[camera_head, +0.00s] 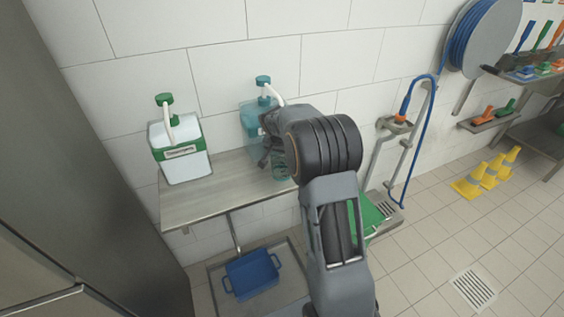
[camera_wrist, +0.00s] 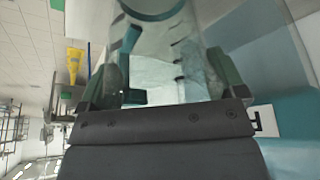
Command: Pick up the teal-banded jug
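The teal-banded jug (camera_head: 281,172) is a clear jug on or just above the right part of the steel shelf, partly hidden by my gripper. In the wrist view the see-through jug body (camera_wrist: 165,80) fills the space between my fingers. A teal ring is at the top of that view, with a teal handle on the left and dark scale marks. My gripper (camera_head: 268,150) is around the jug, with one finger at each side in the wrist view (camera_wrist: 165,90). I cannot tell whether the fingers press on it. The jug's base contact with the shelf is unclear.
A teal pump container (camera_head: 252,118) stands close behind the jug. A white, green-banded pump container (camera_head: 181,150) stands at the left of the shelf (camera_head: 215,205). A blue basin (camera_head: 252,275) sits below. A hose stand (camera_head: 398,125) is to the right.

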